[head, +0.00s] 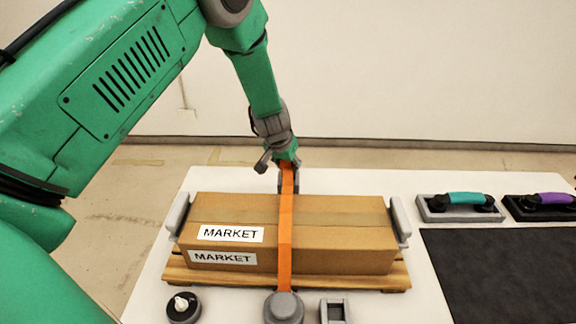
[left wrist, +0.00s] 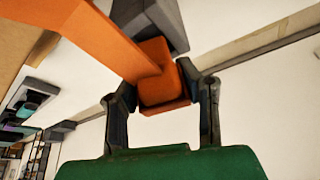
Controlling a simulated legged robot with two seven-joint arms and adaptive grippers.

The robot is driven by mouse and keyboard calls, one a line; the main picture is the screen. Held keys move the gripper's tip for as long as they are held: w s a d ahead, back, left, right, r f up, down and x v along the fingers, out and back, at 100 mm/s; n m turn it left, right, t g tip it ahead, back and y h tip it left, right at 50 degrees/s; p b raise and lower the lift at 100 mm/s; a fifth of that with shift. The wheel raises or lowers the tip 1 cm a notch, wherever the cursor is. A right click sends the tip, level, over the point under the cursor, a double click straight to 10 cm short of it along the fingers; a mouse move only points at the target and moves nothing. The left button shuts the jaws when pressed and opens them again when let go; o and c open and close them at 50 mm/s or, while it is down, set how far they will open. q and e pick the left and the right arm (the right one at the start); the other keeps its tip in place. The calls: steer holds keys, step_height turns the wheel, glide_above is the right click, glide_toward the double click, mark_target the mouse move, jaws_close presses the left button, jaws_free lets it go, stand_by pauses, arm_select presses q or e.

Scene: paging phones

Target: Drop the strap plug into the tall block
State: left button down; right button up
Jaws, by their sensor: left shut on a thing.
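My left gripper (head: 287,158) reaches down behind the far side of the cardboard box. In the left wrist view its two fingers (left wrist: 162,92) are shut on the orange strap plug (left wrist: 165,87). The orange strap (head: 286,235) runs from the plug over the box to a round grey hub (head: 284,307) at the front. The grey tall block (head: 300,182) stands just behind the box, partly hidden by strap and gripper. In the left wrist view the tall block (left wrist: 150,22) is right beyond the plug; I cannot tell whether they touch. My right gripper is out of view.
The cardboard box (head: 345,235) sits on a wooden pallet (head: 300,278) between grey end brackets. A teal handset (head: 466,198) and a purple handset (head: 555,199) rest on cradles at right, behind a dark mat (head: 500,265). A black round knob (head: 183,308) and a grey frame (head: 335,311) are in front.

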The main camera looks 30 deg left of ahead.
arm_select(q)
steer(key=shift+w+r, duration=0.1)
steer(key=shift+r, duration=0.05)
steer(key=shift+a+r+p, duration=0.1)
steer(key=shift+r+p, duration=0.1)
steer(key=shift+p, duration=0.25)
steer(key=shift+r, duration=0.3)
steer(key=shift+d+p, duration=0.2)
steer(key=shift+p, duration=0.15)
steer(key=shift+s+f+b, duration=0.25)
steer(key=shift+f+b, duration=0.4)
steer(key=shift+f, duration=0.25)
stand_by(0.6)
steer(key=shift+w+r, duration=0.1)
steer(key=shift+r, duration=0.05)
steer(key=shift+r+p, duration=0.15)
steer(key=shift+p, duration=0.15)
steer(key=shift+r+p, duration=0.4)
steer(key=shift+r, duration=0.1)
